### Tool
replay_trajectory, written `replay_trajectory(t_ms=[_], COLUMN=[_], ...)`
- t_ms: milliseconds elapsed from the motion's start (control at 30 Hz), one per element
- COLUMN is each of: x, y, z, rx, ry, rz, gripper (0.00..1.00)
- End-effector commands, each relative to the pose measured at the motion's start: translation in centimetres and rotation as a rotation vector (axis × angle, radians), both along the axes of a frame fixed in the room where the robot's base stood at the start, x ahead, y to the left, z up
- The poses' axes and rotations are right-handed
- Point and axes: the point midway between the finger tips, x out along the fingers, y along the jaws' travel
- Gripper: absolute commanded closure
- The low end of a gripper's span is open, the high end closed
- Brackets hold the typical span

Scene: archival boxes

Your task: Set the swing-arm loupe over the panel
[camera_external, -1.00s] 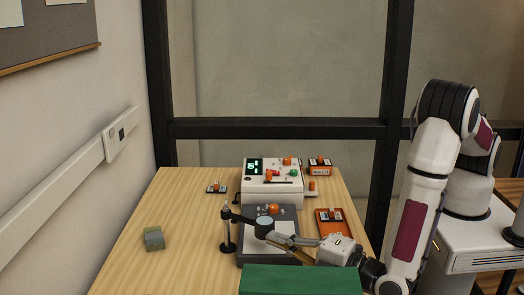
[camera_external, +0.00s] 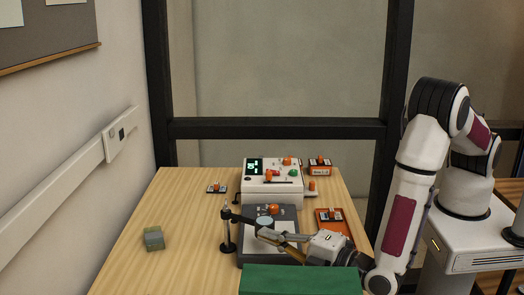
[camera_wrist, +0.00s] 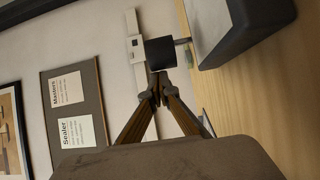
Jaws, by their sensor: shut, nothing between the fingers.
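The swing-arm loupe stands on a black post (camera_external: 227,235) left of the dark grey unit (camera_external: 283,212). Its dark arm reaches right, and the pale round lens (camera_external: 265,222) is over the unit's left part. I take this unit to be the panel, but cannot be sure. My gripper (camera_external: 261,232) comes in from the right, low over the unit, with its tips close by the lens; contact cannot be told. In the wrist view, my gripper (camera_wrist: 157,92) has its fingertips together and empty, near a black block (camera_wrist: 161,53) that may be part of the loupe.
A white instrument box (camera_external: 270,185) with a green display stands behind the unit. An orange tray (camera_external: 330,225) lies to the right and a green box (camera_external: 300,280) in front. A grey-green block (camera_external: 153,238) sits on the left, where the table (camera_external: 190,225) is mostly clear.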

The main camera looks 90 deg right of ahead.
Motion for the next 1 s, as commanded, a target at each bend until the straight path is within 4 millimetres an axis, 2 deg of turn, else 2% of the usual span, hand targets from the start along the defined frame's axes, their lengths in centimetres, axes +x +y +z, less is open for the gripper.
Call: replay_trajectory(t_ms=[633, 1000], x=[-0.6, -1.7], y=[-0.7, -2.2], z=[0.0, 0.0], rx=[0.0, -0.002], ry=[0.001, 0.004], rz=[0.065, 0.174], gripper=[1.0, 1.0])
